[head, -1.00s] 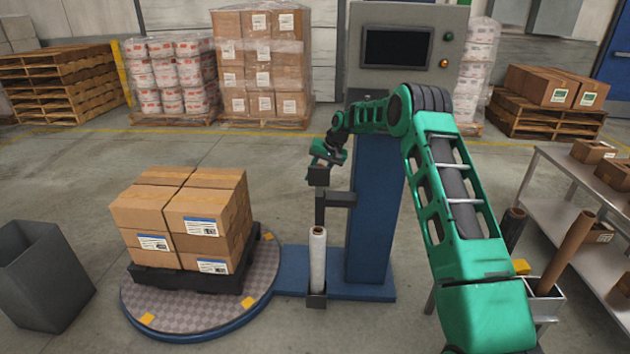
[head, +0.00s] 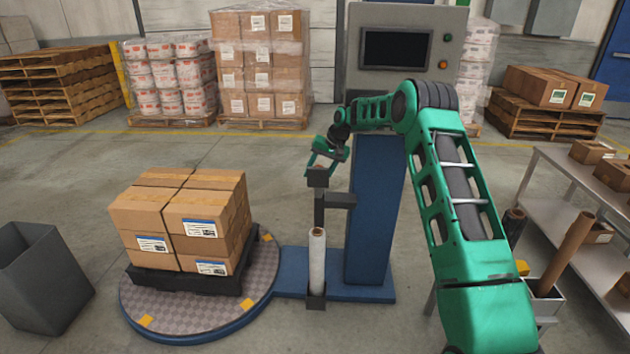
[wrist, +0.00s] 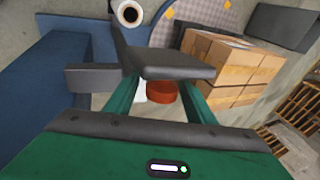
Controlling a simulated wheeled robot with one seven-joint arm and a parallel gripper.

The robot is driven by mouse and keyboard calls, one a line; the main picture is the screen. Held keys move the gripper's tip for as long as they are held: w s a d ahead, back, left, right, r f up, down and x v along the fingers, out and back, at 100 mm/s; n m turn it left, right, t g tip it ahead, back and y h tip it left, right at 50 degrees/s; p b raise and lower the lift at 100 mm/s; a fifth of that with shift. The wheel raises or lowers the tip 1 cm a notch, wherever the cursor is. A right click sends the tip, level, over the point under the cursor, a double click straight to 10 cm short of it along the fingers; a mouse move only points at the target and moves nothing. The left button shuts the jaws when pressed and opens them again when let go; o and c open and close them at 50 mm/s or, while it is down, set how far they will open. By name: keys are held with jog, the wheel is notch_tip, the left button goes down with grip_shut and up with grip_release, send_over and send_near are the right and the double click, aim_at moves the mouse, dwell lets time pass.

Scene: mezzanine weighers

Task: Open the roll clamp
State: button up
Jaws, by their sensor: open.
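The roll clamp (head: 318,178) is a dark block atop the dark upright of the film carriage, above the white film roll (head: 317,258). In the wrist view the clamp (wrist: 165,63) is a dark slab across the front of my fingers. My gripper (head: 319,167) is open just above the clamp; its green fingers reach the slab's near side. In the wrist view an orange-red round part and a bit of white show between the fingers of my gripper (wrist: 162,88). Whether the fingers touch the clamp is unclear.
The blue wrapper column (head: 375,215) stands right of the carriage. Stacked cartons (head: 180,220) on a dark pallet rest on the turntable (head: 190,320) to the left. A grey bin (head: 40,280) stands far left. A metal table (head: 570,215) with cartons is at right.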

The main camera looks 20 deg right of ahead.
jog(key=v, duration=0.8)
jog(key=shift+r, duration=0.2)
jog(key=shift+s+d, duration=0.1)
jog(key=shift+d, duration=0.05)
jog(key=s+d+r+g+h, duration=0.15)
jog(key=s+r, duration=0.25)
jog(key=s, duration=0.6)
jog(key=s+d+r+h, duration=0.1)
jog(key=s+d+r, duration=0.25)
jog(key=s, duration=0.75)
jog(key=s+d+r+h, duration=0.15)
jog(key=s+r, duration=0.25)
jog(key=s, duration=0.6)
jog(key=s+f+m+g, duration=0.1)
jog(key=s+f, duration=0.1)
jog(key=s, duration=1.4)
jog(key=s+a+f+m, duration=0.1)
jog(key=s+f, duration=0.2)
jog(key=s, duration=1.3)
jog(key=shift+s+g+y, duration=0.3)
jog(key=shift+s+g, duration=0.05)
jog(key=shift+s, duration=0.05)
jog(key=shift+a, duration=0.1)
jog(key=c, duration=0.4)
jog(key=shift+c, duration=0.4)
